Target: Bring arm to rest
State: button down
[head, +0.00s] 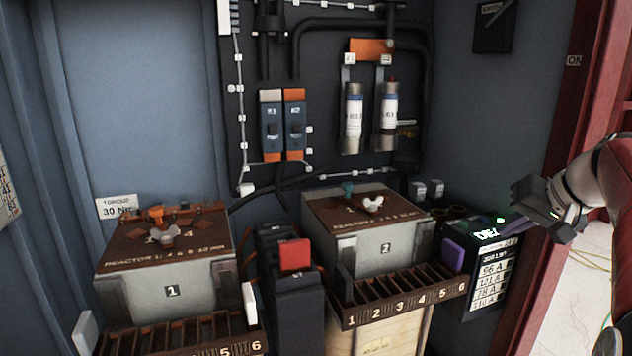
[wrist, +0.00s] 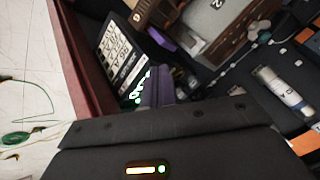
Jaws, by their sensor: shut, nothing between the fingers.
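My arm enters from the right edge in the head view, and my gripper (head: 526,229) is beside the black box with the lit green display (head: 489,234). Its fingers are shut and look purple and thin. In the wrist view, the shut fingers of my gripper (wrist: 158,88) point up past the dark gripper body, with the green display partly behind them. Nothing shows between the fingers.
Reactor box 1 (head: 172,291) and reactor box 2 (head: 386,247) stand with numbered slot racks in front. A red block (head: 295,255) and a purple block (head: 452,254) stand near them. A red door frame (head: 545,290) is close to my arm at right, with pale floor beyond.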

jog(key=s+a+f+n+g+h, duration=0.1)
jog(key=s+a+f, duration=0.25)
jog(key=a, duration=0.25)
jog(key=s+a+f+g, duration=0.1)
jog(key=s+a+f, duration=0.1)
jog(key=s+a, duration=0.4)
jog(key=s+a+f+n+h, duration=0.2)
jog(key=s+a+f, duration=0.5)
jog(key=s+f, duration=0.3)
jog(key=s, duration=0.2)
jog(key=shift+s+a+f+n, duration=0.15)
jog(key=shift+s+f+n, duration=0.15)
jog(key=shift+f+n, duration=0.1)
